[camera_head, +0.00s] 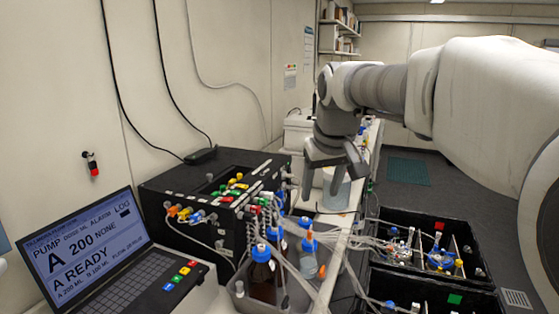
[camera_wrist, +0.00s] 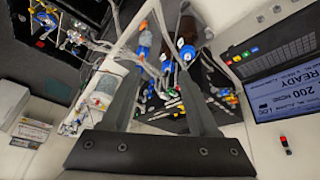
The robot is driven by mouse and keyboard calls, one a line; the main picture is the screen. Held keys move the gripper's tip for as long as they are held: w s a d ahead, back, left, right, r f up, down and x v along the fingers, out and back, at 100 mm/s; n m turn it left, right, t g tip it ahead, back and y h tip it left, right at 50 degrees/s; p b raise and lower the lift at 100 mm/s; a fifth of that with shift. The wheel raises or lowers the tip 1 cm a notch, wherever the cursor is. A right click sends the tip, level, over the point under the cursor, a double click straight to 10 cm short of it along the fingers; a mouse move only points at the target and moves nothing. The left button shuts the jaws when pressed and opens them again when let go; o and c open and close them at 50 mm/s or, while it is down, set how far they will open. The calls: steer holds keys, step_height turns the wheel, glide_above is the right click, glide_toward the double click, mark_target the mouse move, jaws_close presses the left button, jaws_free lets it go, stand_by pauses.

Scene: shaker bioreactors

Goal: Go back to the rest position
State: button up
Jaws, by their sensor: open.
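My gripper (camera_head: 332,186) hangs from my arm in the upper middle of the head view, fingers pointing down. It is open, with nothing between the fingers. It is above the bench, in front of a white cylindrical vessel (camera_head: 336,190), which it partly overlaps in the picture. In the wrist view my gripper (camera_wrist: 166,30) shows two dark fingers spread apart, with bottles and tubing beyond them.
A black pump box (camera_head: 195,180) with coloured fittings stands left, beside a laptop-like pump console (camera_head: 95,250). A grey tray (camera_head: 238,300) holds brown and clear blue-capped bottles. Black shaker boxes (camera_head: 385,212) with tubing stand right. Floor (camera_head: 440,190) is clear behind them.

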steer(key=s+d+f+m, duration=0.1)
steer(key=s+f, duration=0.3)
steer(key=s, duration=0.4)
steer(key=s+d+f+m+b, duration=0.1)
steer(key=s+d+f, duration=0.2)
steer(key=s, duration=0.5)
steer(key=s+d+f+m, duration=0.1)
steer(key=s+d+f, duration=0.1)
steer(key=s+f, duration=0.3)
steer(key=s, duration=0.4)
steer(key=shift+t+h+b, duration=0.3)
